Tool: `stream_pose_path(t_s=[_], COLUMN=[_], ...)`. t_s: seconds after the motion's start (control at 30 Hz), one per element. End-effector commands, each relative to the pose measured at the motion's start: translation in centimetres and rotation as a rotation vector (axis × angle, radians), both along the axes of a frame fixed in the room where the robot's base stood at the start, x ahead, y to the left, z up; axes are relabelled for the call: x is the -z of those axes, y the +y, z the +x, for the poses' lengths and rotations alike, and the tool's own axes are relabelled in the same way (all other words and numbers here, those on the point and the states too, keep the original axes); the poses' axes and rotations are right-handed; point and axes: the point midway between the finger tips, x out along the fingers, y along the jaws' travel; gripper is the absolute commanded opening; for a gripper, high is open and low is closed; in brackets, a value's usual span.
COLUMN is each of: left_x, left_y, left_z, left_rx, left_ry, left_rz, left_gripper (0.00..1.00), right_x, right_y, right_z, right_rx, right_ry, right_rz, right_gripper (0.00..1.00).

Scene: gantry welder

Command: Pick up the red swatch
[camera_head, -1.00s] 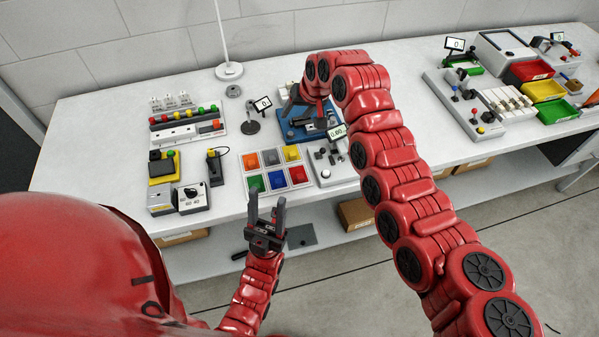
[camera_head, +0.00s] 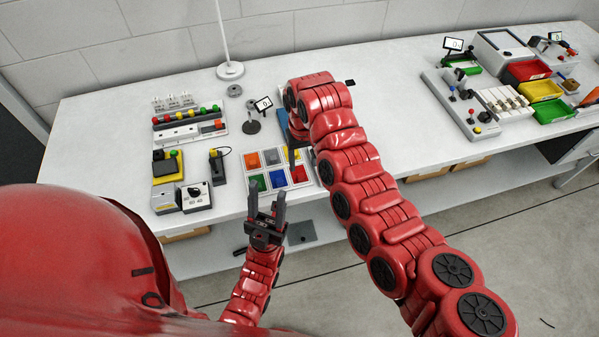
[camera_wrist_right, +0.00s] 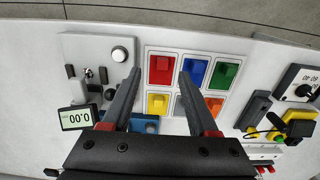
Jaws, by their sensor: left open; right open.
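The red swatch (camera_head: 299,174) is the front-right one of several coloured swatches in a white-framed grid on the bench. It also shows in the right wrist view (camera_wrist_right: 161,68), between my right gripper's fingertips in the picture. My right gripper (camera_wrist_right: 159,74) is open and empty, pointing at the grid; I cannot tell its height above the swatch. In the head view my right arm hides most of that gripper. My left gripper (camera_head: 266,196) is open and empty in front of the bench edge, below the grid.
Blue (camera_wrist_right: 195,72) and green (camera_wrist_right: 223,76) swatches sit beside the red one. A grey panel with a knob (camera_wrist_right: 98,55) and a display (camera_wrist_right: 75,118) stand near it. A yellow-and-black device (camera_head: 167,166) is left of the grid; coloured bins (camera_head: 540,90) are far right.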

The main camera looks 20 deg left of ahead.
Motion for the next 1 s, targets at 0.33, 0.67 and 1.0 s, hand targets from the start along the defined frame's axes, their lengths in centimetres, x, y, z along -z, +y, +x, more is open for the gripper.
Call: stream_pose_path(t_s=[0.33,0.67,1.0], left_x=[-1.4,-2.3,-2.4], left_y=[0.0,0.0,0.0], left_z=[0.0,0.0,0.0], left_rx=[0.000,0.000,0.000], left_ry=[0.000,0.000,0.001], left_rz=[0.000,0.000,0.000], left_gripper=[0.50,0.50,0.50], right_x=[2.1,5.5,6.7], right_y=[0.2,1.0,0.9], right_z=[0.1,0.5,0.5], right_rx=[-0.003,-0.002,0.000], right_ry=[0.001,-0.001,-0.001], right_rz=[-0.003,-0.001,0.002], right_gripper=[0.60,0.60,0.60])
